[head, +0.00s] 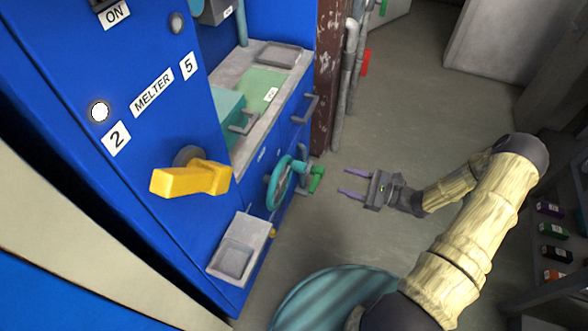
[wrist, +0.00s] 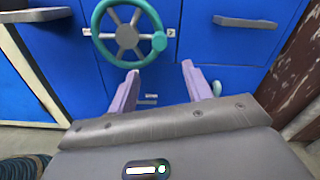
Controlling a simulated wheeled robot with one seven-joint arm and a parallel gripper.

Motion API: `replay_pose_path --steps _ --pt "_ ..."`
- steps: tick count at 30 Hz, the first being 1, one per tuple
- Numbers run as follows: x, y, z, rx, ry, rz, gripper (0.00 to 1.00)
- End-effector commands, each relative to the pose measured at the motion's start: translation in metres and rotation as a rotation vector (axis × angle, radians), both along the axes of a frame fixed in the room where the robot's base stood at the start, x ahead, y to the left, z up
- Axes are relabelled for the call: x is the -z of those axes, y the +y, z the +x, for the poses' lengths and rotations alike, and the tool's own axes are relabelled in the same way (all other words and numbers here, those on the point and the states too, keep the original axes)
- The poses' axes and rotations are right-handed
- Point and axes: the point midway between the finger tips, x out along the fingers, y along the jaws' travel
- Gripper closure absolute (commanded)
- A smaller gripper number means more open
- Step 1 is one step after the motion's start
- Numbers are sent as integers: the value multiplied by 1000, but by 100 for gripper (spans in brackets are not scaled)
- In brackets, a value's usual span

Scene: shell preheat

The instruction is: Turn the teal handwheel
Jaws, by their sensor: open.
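The teal handwheel (head: 281,184) is mounted on the front of the blue cabinet, low down, seen at a steep angle in the head view.
A large yellow lever (head: 192,179) sticks out from the blue melter panel (head: 140,60). A grey tray (head: 238,250) juts out below it. Grey drawer handles (wrist: 245,22) project from the cabinet. Open floor (head: 400,110) lies behind my gripper.

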Motion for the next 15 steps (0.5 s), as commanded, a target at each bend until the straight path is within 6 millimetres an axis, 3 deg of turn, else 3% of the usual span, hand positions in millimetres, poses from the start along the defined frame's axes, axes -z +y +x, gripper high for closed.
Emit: replay_pose_path --steps 8,15 --pt "0 3 1 -2 1 -3 50" --pt "0 32 10 -8 0 -2 50"
